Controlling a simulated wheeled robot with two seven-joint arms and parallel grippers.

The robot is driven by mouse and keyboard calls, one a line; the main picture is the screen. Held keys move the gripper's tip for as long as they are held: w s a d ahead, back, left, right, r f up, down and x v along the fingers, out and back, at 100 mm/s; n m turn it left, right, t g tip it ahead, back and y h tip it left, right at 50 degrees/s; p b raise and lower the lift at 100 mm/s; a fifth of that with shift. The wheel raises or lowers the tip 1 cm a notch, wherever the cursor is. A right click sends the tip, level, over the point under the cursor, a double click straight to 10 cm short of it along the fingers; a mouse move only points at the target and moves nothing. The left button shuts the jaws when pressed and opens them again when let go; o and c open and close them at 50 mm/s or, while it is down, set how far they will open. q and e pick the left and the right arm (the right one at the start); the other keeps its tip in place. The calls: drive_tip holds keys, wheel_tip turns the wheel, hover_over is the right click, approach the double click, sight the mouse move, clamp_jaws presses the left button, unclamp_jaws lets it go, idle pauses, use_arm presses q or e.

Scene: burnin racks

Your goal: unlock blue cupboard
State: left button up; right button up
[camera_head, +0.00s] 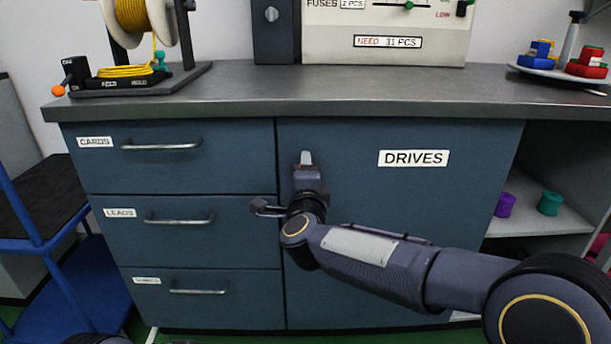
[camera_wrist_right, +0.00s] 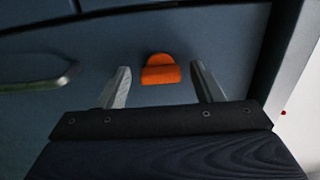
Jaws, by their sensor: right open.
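The blue cupboard door (camera_head: 420,215) carries a DRIVES label (camera_head: 413,158) and looks closed. My right gripper (camera_head: 306,160) is in front of the door's upper left part. In the right wrist view, its two fingers (camera_wrist_right: 160,72) are open and apart. A small orange knob (camera_wrist_right: 160,74) on the blue front lies between the fingertips, with a gap on each side. The gripper hides this knob in the head view. My left gripper is not in view.
Drawers labelled CARDS (camera_head: 95,142) and LEADS (camera_head: 119,213), with bar handles, stand left of the door. The grey worktop (camera_head: 330,90) overhangs the front. An open shelf (camera_head: 540,218) with purple and teal spools is at right. A blue frame (camera_head: 30,215) stands at far left.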

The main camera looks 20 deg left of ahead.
drive_tip(key=p+v, duration=0.1)
drive_tip(key=v, duration=0.6)
drive_tip(key=shift+s+p, duration=0.3)
drive_tip(key=shift+s, duration=0.1)
drive_tip(key=shift+d, duration=0.15)
